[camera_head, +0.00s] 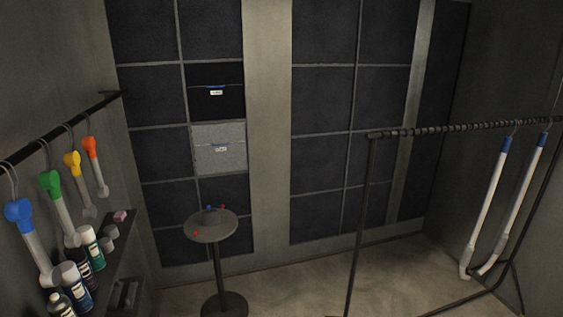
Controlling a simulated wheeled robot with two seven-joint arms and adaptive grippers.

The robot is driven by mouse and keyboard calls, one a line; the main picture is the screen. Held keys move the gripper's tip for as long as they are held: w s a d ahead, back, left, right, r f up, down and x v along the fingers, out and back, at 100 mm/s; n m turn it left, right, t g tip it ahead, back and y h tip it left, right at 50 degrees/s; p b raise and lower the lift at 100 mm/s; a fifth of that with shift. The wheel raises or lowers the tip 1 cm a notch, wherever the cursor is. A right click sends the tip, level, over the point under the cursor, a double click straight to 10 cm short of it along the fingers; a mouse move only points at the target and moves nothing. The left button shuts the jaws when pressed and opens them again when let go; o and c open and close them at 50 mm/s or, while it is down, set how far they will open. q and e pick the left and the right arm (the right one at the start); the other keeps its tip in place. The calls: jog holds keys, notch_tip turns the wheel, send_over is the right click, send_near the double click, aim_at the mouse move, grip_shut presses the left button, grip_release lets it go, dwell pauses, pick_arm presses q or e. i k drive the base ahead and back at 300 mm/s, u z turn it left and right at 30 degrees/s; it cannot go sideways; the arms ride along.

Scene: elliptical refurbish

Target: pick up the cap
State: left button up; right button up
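A small round table (226,232) stands near the back wall, left of the middle. A small dark, rounded item (211,217) with a blue spot on top sits on it; it may be the cap, but it is too small and dark to be sure. Small red bits (196,233) lie near the table's left edge and at its back. Neither of my grippers is in view.
A shelf (122,243) with bottles is at the left, below a wall rail with several colored-top hanging items (62,210). A black rack (367,190) with two white, blue-topped tubes (487,208) stands right. Floor (310,285) between table and rack is clear.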

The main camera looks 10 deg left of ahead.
aim_at(111, 230)
jog(key=u, duration=0.35)
jog(key=i, duration=2.05)
jog(key=u, duration=1.25)
jog(key=i, duration=1.15)
jog(key=u, duration=1.15)
